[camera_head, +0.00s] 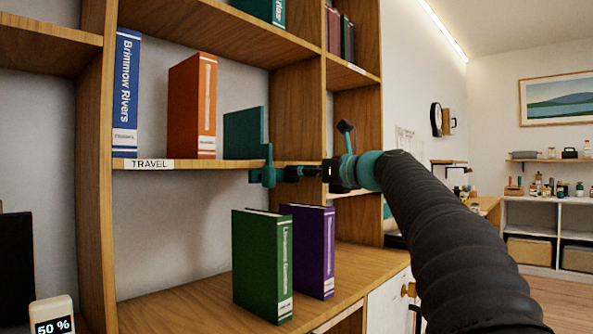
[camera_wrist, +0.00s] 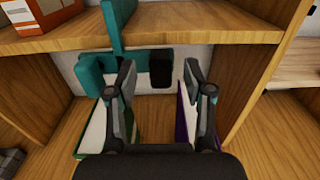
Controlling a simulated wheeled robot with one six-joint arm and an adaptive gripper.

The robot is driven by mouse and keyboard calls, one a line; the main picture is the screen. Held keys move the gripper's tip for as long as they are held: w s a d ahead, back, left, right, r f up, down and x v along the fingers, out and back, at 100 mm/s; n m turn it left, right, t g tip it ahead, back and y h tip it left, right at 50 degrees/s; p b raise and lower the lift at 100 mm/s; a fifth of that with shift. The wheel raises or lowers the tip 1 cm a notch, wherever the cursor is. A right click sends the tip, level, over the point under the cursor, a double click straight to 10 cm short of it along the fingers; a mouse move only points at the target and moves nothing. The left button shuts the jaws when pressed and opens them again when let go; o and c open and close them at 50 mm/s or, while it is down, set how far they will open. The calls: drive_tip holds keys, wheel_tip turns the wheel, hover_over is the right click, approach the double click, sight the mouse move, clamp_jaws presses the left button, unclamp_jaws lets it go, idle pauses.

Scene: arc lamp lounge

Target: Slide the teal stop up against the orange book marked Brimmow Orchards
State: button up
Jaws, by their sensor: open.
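The orange book (camera_head: 186,106) stands upright on the shelf labelled TRAVEL; its spine text is too small to read. Its lower part shows at the upper left of the wrist view (camera_wrist: 30,14). A teal piece of the stop (camera_wrist: 118,25) comes over the shelf's front edge to a crossbar with a black block below. My gripper (camera_wrist: 158,78) is open in front of the shelf edge, its fingers on either side of the black block, holding nothing.
A blue book (camera_head: 126,92) marked Brimmow Rivers stands left of the orange one. A wooden upright (camera_head: 297,112) bounds the shelf on the right. Below, a green book (camera_head: 262,265) and a purple book (camera_head: 314,250) stand on the lower shelf under my gripper.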

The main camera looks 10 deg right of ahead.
drive_tip(key=shift+x, duration=1.15)
clamp_jaws()
